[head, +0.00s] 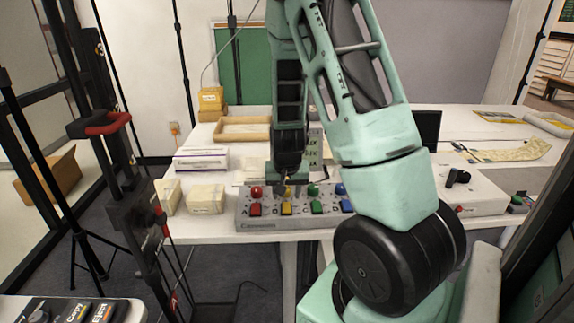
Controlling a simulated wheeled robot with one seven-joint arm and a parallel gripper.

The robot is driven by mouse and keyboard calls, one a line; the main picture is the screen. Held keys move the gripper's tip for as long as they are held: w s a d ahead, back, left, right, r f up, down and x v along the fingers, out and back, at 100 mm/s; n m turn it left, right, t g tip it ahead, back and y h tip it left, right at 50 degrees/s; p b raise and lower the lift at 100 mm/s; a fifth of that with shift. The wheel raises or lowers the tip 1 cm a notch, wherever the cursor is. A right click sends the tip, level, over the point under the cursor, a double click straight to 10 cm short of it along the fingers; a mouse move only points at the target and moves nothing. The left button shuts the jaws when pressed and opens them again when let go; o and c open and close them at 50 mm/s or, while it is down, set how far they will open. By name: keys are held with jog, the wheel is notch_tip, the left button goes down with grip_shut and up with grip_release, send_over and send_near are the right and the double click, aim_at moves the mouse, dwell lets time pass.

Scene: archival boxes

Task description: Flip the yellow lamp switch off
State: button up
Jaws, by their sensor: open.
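A grey switch box (262,225) sits at the front edge of the white table. It carries a row of coloured lamps, each with a coloured switch below it. The yellow switch (287,210) is second from the left; whether it is on or off I cannot tell. The yellow lamp above it is mostly hidden by my gripper (289,188). My gripper points down over the box, just above and behind the yellow switch in the picture. It is open with nothing visible in it; contact with the box is unclear.
The red switch (255,210) and green switch (317,208) flank the yellow one closely; the blue switch (347,206) is further right. Pale boxes (206,198) stand left of the switch box. A wooden tray (243,128) lies behind. A white device (470,192) stands right.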

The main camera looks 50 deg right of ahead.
jog(key=p+v, duration=0.4)
jog(key=v, duration=0.9)
jog(key=shift+r+p, duration=0.25)
jog(key=shift+p, duration=0.1)
jog(key=a+r+n+y, duration=0.25)
jog(key=a+n, duration=0.45)
jog(key=a, duration=1.3)
jog(key=s+a+r+n+g, duration=0.2)
jog(key=s+a+r+n, duration=0.1)
jog(key=s+a+n, duration=0.7)
jog(key=s+a, duration=0.4)
jog(key=a, duration=0.3)
jog(key=shift+s+n+y, duration=0.15)
jog(key=shift+n+y, duration=0.2)
jog(key=shift+n, duration=0.05)
jog(key=shift+a, duration=0.1)
